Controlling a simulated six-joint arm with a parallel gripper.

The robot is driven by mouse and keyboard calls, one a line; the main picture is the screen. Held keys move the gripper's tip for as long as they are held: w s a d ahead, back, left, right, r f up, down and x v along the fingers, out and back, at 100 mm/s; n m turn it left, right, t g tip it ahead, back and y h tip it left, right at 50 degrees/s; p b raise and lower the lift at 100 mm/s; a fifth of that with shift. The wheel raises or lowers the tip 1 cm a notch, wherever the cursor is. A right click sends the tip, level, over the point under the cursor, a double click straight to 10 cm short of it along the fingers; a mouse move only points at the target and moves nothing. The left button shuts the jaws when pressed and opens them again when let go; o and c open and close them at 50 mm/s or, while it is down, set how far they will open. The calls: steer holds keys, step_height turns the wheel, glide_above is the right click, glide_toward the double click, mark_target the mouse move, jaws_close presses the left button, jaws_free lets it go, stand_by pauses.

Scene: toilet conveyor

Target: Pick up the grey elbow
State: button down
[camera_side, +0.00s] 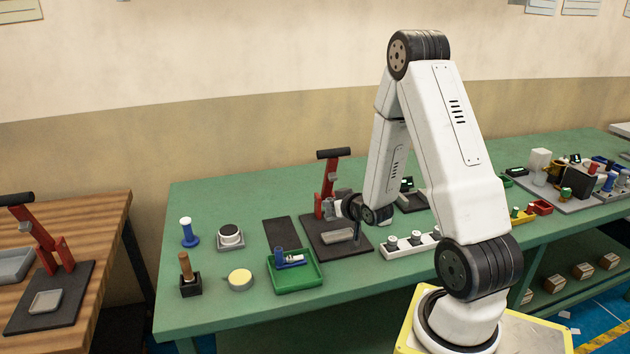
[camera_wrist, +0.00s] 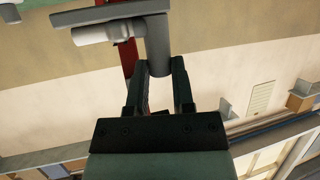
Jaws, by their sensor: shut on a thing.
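The grey elbow (camera_wrist: 157,38) shows in the wrist view as a grey pipe piece. One leg runs down between my fingers and the other seems to extend left along the top. My gripper (camera_wrist: 160,68) is shut on its lower end. A lighter grey cylinder overlaps beside it at upper left; I cannot tell whether they touch. In the side view my gripper (camera_side: 340,208) is at the red lever press (camera_side: 328,183), above the dark press base. The elbow is small and hard to make out there.
The press base (camera_side: 318,246) carries a grey tray (camera_side: 338,236). A green tray (camera_side: 296,278) with blue and grey parts stands in front left. A white rack (camera_side: 408,245) is to the right. The green table (camera_side: 210,315) is clear at its front left.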

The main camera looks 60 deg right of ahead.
steer(key=shift+r, duration=1.55)
steer(key=w+a+r+n+t+y, duration=0.1)
steer(key=w+a+n+y, duration=0.25)
steer(key=a, duration=1.05)
steer(key=w+a+r+n+t+y, duration=0.1)
steer(key=w+a+r+n+y, duration=0.3)
steer(key=a, duration=1)
steer(key=s+d+f+m+h, duration=0.1)
steer(key=s+d+m+h, duration=0.1)
steer(key=d, duration=0.7)
steer(key=s+d+f+m+g+h, duration=0.1)
steer(key=s+d+f+m+h, duration=0.1)
steer(key=d, duration=0.7)
steer(key=s+d+f+m+g+h, duration=0.1)
steer(key=s+d+f+m+h, duration=0.1)
steer(key=d, duration=0.8)
steer(key=shift+s+m+h, duration=0.75)
steer(key=shift+s, duration=0.05)
steer(key=shift+f, duration=0.15)
